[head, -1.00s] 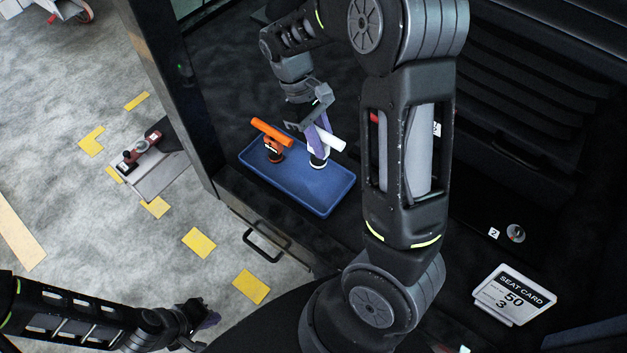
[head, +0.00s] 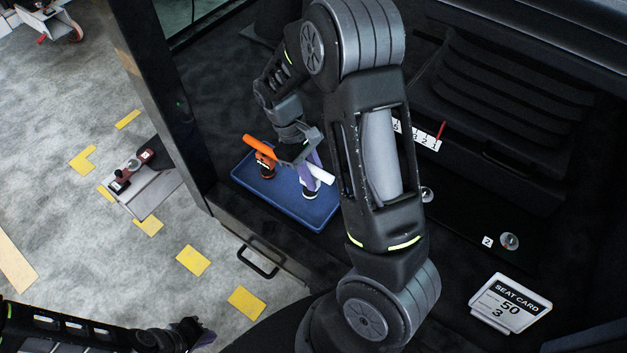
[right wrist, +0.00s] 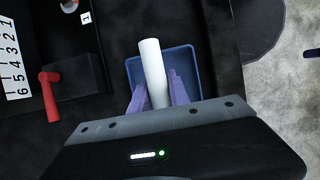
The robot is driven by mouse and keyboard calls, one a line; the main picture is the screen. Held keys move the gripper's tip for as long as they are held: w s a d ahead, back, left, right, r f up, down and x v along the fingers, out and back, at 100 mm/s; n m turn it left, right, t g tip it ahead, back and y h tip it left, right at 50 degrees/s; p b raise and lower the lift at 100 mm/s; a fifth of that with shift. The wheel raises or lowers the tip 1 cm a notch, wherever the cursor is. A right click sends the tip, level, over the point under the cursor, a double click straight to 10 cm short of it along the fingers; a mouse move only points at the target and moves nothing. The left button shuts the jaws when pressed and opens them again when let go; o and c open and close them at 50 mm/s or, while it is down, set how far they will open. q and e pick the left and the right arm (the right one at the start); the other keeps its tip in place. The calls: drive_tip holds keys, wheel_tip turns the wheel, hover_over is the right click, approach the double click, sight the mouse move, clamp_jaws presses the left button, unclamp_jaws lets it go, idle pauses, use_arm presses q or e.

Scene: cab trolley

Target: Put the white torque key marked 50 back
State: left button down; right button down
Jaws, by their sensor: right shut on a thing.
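The white torque key (head: 325,177) is over the right part of the blue tray (head: 322,222) in the head view. My right gripper (head: 312,174) is shut on it, with purple fingers either side of its shaft. In the right wrist view the white handle (right wrist: 152,62) rises between the fingers (right wrist: 158,92), with the tray (right wrist: 192,68) behind. I cannot tell whether its foot touches the tray. No number on it is readable. An orange key (head: 262,147) stands at the tray's left. My left gripper (head: 200,333) is low left, empty; its jaw opening is unclear.
A seat card (head: 508,303) reading 50 and 3 stands at right. A numbered strip (head: 424,138) and a red handle (head: 441,130) are behind my right arm. A round metal post (head: 509,241) stands beside label 2 (head: 487,241). A dark door pillar (head: 175,105) rises left of the tray.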

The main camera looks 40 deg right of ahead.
drive_tip(key=shift+f, duration=1.3)
drive_tip(key=shift+f, duration=0.1)
drive_tip(key=shift+f, duration=0.15)
drive_tip(key=c, duration=1.3)
unclamp_jaws()
drive_tip(key=shift+o, duration=0.2)
drive_tip(key=b+v, duration=0.1)
drive_tip(key=v, duration=1.1)
drive_tip(key=shift+r, duration=0.25)
drive_tip(key=shift+a+f, duration=0.1)
drive_tip(key=shift+a, duration=0.05)
